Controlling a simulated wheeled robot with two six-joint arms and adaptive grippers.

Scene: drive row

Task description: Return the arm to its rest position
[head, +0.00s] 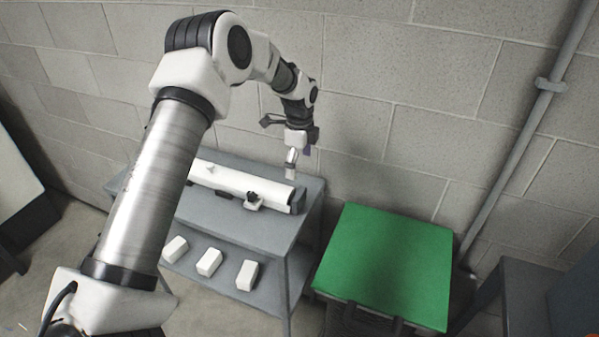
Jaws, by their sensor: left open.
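My left arm rises from the lower left of the head view, bends at the top and reaches over a grey table. Its left gripper (291,158) points down over the table's right rear part, near the right end of a white cylinder-like device (240,184). The gripper is open. Whether its fingertips touch anything is too small to tell. My right arm and gripper are not in view.
The grey table (225,218) has a lower shelf with three white blocks (209,262). A green-topped stand (387,262) is to its right. A block wall (400,100) with a grey pipe (525,135) is close behind. Dark grey furniture (520,295) stands lower right.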

